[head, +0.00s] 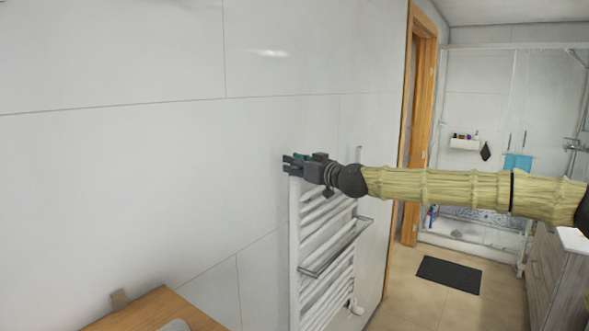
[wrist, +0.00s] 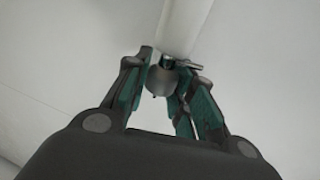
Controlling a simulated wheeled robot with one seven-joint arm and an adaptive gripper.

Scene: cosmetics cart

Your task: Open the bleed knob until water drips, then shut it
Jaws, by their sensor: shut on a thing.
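The white towel radiator (head: 294,235) hangs on the tiled wall in the head view. Its upright tube (wrist: 183,28) enters the top of the wrist view. At the tube's end sit a short metal fitting with a teal-looking ring and a round grey bleed knob (wrist: 161,80). My gripper (head: 290,164) is at the top of the radiator's left upright. In the wrist view its dark fingers with teal pads (wrist: 162,92) are shut on the knob from both sides. The knob is hidden by my gripper in the head view. I see no water drops.
A chrome towel bar (head: 335,250) stands out from the radiator's front. A wooden top (head: 160,312) is at the lower left. A wooden door frame (head: 418,120), a shower and a dark mat (head: 449,274) lie to the right.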

